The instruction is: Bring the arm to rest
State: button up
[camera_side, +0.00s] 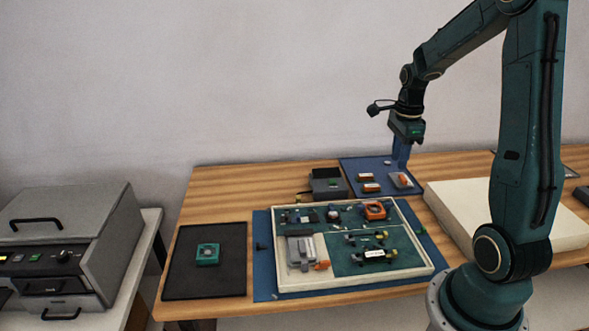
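My gripper (401,163) points down at the back of the wooden table, above or at the far blue mat (352,168). Its blue fingers look close together, but at this size I cannot tell whether they are open or shut. I see nothing clearly held in it. Small orange-and-grey parts (368,178) lie on the mat to the left of the fingers. A pale part with orange (401,180) lies just below the fingertips; I cannot tell whether they touch it.
A cream-rimmed tray (431,268) holds cables and small parts on a larger blue mat (263,280). A black mat (208,281) bears a green device (208,254). A dark grey box (327,183) stands behind the tray. A cream slab (460,205) lies right. A grey machine (70,240) stands left.

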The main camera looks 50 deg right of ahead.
dwell(0.3)
jog(key=a+r+n+t+h, duration=0.1)
jog(key=a+r+n+t, duration=0.1)
jog(key=a+r+n, duration=0.9)
jog(key=s+a+r+n+t, duration=0.1)
jog(key=s+a+n, duration=0.3)
jog(key=a+n, duration=0.3)
jog(key=s+a+n+t+y, duration=0.1)
jog(key=s+a+n+t, duration=0.1)
jog(key=s+a+n, duration=0.3)
jog(key=shift+s+a+r+n+t, duration=0.3)
jog(key=shift+a+n, duration=0.9)
jog(key=shift+n, duration=0.9)
jog(key=shift+o, duration=0.7)
jog(key=shift+w+r, duration=0.1)
jog(key=shift+w, duration=0.05)
jog(key=shift+w, duration=0.1)
